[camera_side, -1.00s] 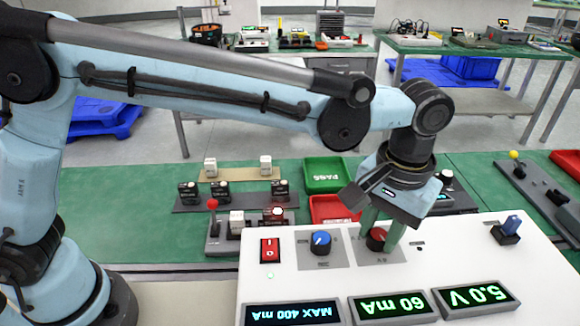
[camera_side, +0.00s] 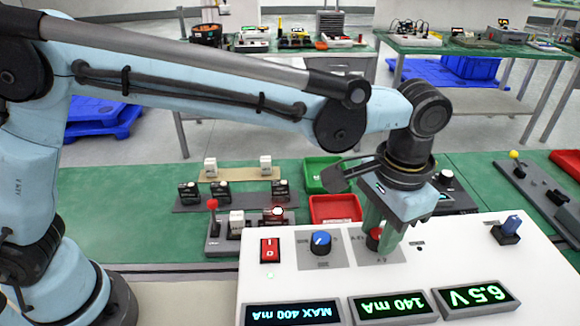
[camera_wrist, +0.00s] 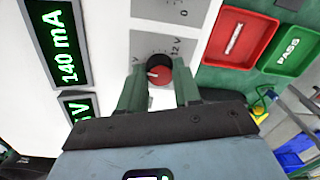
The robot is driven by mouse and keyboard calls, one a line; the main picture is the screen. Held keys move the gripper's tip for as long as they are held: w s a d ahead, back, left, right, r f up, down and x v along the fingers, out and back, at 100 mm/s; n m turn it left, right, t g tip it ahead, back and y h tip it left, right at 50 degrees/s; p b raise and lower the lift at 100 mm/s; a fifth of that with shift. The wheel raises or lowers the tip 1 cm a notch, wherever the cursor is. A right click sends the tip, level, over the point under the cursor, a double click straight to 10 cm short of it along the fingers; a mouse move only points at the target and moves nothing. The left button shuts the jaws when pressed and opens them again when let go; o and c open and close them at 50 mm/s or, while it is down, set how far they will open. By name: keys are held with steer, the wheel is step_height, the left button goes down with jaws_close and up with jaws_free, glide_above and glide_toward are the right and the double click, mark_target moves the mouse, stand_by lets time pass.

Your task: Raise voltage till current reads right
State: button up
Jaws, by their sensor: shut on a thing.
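My gripper (camera_side: 378,238) is shut on the red-topped voltage knob (camera_side: 374,238) of the white power supply (camera_side: 440,265). In the wrist view the green fingers stand on both sides of the knob (camera_wrist: 158,75), over a grey scale plate marked 12 V. The voltage display (camera_side: 477,297) reads 6.5 V. The current display (camera_side: 391,306) reads 140 mA, and it shows the same in the wrist view (camera_wrist: 62,45). A third display (camera_side: 292,314) reads MAX 400 mA. A blue knob (camera_side: 320,242) is left of my gripper.
A red rocker switch (camera_side: 270,250) and a blue lever (camera_side: 507,228) are on the panel. Behind it are a red tray (camera_side: 335,208), a green PASS tray (camera_side: 314,176) and a rack with several modules (camera_side: 222,190).

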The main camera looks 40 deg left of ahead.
steer(key=o, duration=1.1)
steer(key=shift+c, duration=0.2)
step_height(320, 180, up, 12)
steer(key=shift+s+d, duration=0.15)
steer(key=shift+d, duration=0.1)
